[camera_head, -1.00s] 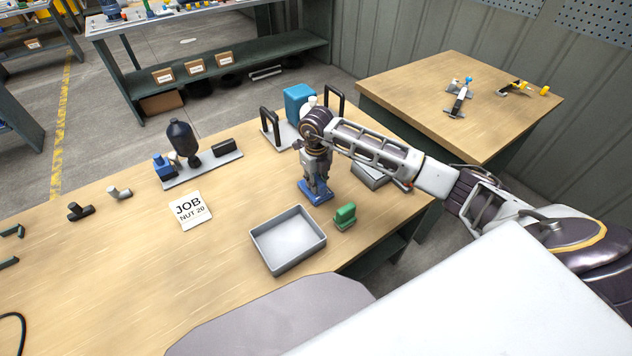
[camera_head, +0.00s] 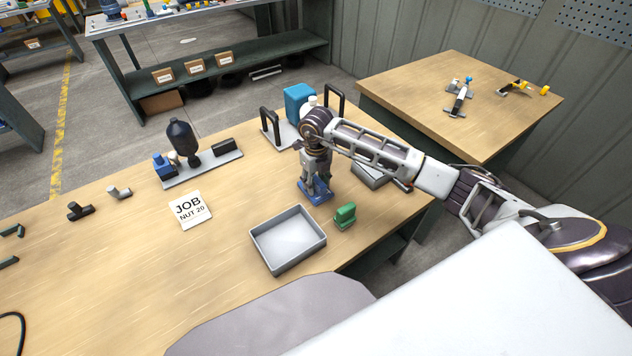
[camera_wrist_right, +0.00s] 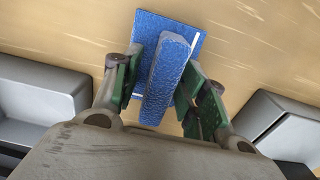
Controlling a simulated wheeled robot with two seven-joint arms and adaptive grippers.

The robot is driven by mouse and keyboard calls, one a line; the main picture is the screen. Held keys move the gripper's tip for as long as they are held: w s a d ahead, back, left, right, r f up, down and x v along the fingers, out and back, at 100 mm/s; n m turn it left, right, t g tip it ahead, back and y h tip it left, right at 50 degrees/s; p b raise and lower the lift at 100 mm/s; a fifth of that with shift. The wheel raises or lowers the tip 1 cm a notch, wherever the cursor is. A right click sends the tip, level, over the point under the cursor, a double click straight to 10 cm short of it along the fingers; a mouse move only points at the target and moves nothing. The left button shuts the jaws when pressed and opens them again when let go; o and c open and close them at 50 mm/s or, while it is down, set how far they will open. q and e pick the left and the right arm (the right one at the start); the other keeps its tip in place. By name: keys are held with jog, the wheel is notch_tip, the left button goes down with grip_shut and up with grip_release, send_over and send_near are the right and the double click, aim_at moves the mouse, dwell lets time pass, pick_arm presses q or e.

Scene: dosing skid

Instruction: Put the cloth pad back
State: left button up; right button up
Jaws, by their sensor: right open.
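The blue cloth pad (camera_head: 313,198) lies flat on the wooden bench, right of centre in the head view. In the right wrist view the pad (camera_wrist_right: 165,82) has a flat base and a long raised blue grip. My right gripper (camera_head: 316,186) points down over it. In the wrist view the green-lined fingers of this gripper (camera_wrist_right: 163,92) are open on either side of the raised grip, with a visible gap on the right. Whether the left finger touches the grip is hard to tell. My left gripper is out of view.
A grey tray (camera_head: 288,240) stands in front of the pad, with a green block (camera_head: 345,216) to its right. Another grey container (camera_head: 369,175) is partly hidden behind my right arm. A stand with a blue block (camera_head: 298,101) and dark handles is behind. A job card (camera_head: 190,209) lies left.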

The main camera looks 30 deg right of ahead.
aim_at(316, 178)
jog(key=shift+r, duration=0.15)
notch_tip(316, 178, up, 12)
dwell(0.7)
jog(key=shift+s, duration=0.1)
dwell(0.7)
